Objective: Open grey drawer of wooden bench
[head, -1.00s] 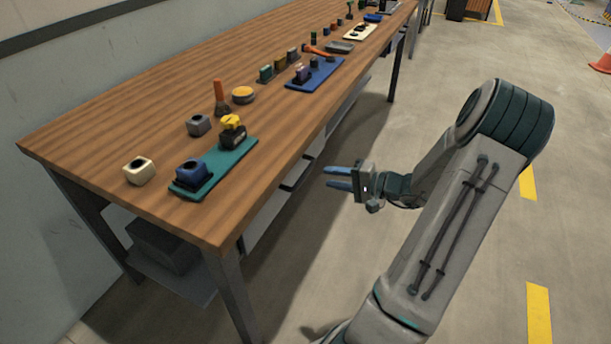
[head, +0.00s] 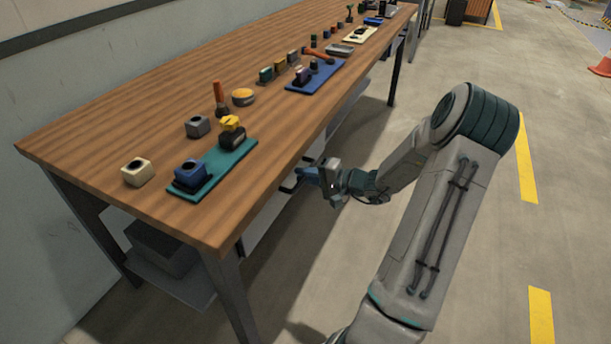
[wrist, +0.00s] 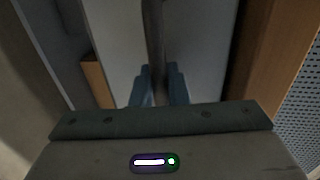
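The wooden bench (head: 110,130) runs from the near left to the back. Its grey drawer (head: 268,222) is below the near part of the top, and its front is mostly hidden under the bench edge. The dark bar handle (head: 288,188) sticks out from that front; it also shows in the wrist view (wrist: 154,35). My gripper (head: 303,174) is at the handle, just outside the bench's long edge. In the wrist view its blue fingers (wrist: 160,75) lie close on both sides of the bar and look shut on it. The drawer looks closed.
A green mat (head: 215,170), a blue mat (head: 315,77) and several small parts stand on the bench top. The bench leg (head: 230,300) is at the near corner. The floor (head: 480,250) right of the bench is clear.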

